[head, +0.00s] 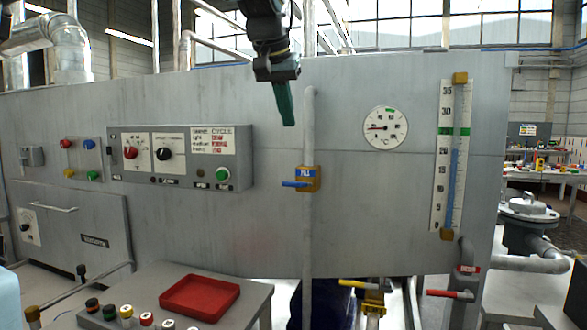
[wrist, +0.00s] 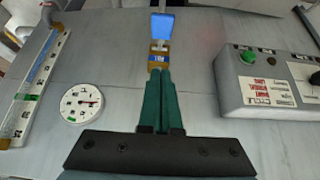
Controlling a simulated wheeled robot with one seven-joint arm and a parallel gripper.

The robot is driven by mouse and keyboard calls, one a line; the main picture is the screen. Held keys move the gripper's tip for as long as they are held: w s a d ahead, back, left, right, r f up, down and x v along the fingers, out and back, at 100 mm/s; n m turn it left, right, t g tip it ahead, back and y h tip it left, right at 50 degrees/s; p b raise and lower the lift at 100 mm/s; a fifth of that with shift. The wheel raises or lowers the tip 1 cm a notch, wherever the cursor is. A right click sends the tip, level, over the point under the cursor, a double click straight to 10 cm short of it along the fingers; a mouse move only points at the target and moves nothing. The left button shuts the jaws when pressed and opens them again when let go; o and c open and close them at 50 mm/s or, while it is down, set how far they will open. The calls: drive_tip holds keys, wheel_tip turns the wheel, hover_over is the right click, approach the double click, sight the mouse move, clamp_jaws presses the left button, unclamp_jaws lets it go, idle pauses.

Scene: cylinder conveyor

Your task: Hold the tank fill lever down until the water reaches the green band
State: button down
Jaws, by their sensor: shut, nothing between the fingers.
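The tank fill valve is a brass-coloured block (head: 308,173) on a vertical grey pipe, with a blue lever (head: 295,184) sticking out roughly level. The lever also shows at the top of the wrist view (wrist: 162,25). The level gauge (head: 438,190) has a scale, a green band (head: 453,131) and a blue water column (head: 453,175). The column's top is a little below the band. My gripper (head: 289,122) is shut and empty, its green fingers pointing down above the valve, apart from the lever. Its fingertips show in the wrist view (wrist: 159,74).
A round dial (head: 386,127) is on the panel between pipe and gauge. A control box (head: 180,156) with knobs and a green button is at left. Below are a red tray (head: 200,297), a yellow-handled valve (head: 361,284) and a red-handled valve (head: 450,294).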

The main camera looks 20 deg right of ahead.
drive_tip(key=p, duration=0.3)
hover_over(299, 185)
drive_tip(key=w, duration=0.4)
drive_tip(key=f, duration=0.8)
drive_tip(key=shift+s+d+f, duration=0.1)
drive_tip(key=shift+d+f, duration=0.3)
drive_tip(key=shift+s+a+f, duration=0.15)
drive_tip(key=shift+f, duration=0.4)
drive_tip(key=shift+s+a+f, duration=0.15)
drive_tip(key=shift+f, duration=1.15)
drive_tip(key=shift+a+f, duration=0.1)
